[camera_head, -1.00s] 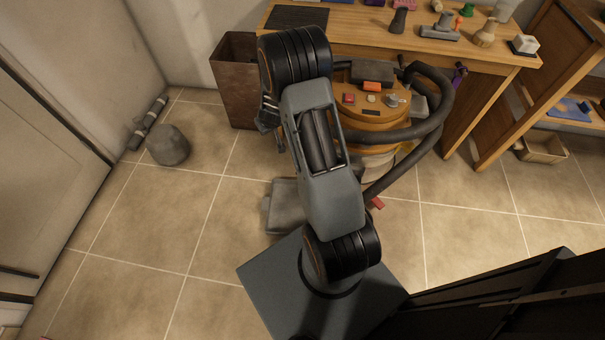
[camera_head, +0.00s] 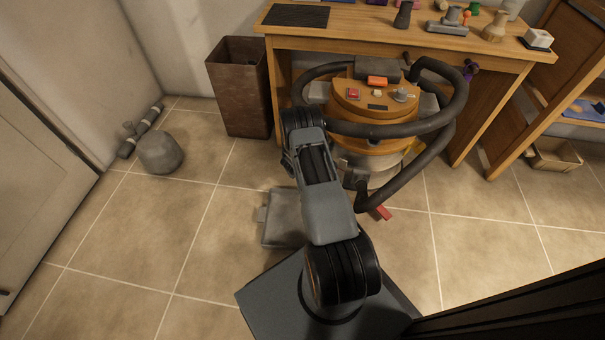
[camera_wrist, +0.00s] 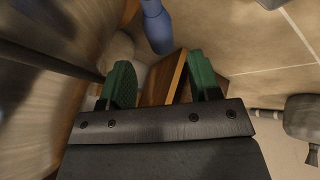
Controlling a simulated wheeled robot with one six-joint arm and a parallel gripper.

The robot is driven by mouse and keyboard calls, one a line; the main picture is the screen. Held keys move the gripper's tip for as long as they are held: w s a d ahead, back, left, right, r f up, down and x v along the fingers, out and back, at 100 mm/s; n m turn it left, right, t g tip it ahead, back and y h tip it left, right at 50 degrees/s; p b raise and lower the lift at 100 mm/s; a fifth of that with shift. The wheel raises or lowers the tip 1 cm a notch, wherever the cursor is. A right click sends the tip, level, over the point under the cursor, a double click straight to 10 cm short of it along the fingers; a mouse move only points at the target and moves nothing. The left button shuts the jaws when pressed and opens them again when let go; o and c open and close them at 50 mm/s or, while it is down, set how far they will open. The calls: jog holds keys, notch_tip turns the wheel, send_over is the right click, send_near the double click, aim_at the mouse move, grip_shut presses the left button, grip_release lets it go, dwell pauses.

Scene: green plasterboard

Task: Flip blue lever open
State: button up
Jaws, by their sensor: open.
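A blue rounded bar, which looks like the blue lever (camera_wrist: 157,25), enters from the top edge in the wrist view. Its lower end lies just beyond the gap between my fingertips; I see no contact. My gripper (camera_wrist: 162,75) has two green fingers spread apart, with nothing between them but a wooden surface farther off. What the blue bar is attached to is out of frame. In the head view I cannot make out the blue lever, and my gripper is hidden behind my arm.
An orange vacuum machine (camera_head: 355,101) with a thick dark hose (camera_head: 440,118) stands before the wooden workbench (camera_head: 350,40). A brown bin (camera_head: 240,90) is left of it. A grey rounded object (camera_head: 160,153) lies by the wall.

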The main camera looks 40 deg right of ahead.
jog(key=shift+b+x, duration=1.05)
jog(key=shift+x, duration=1.95)
grip_shut()
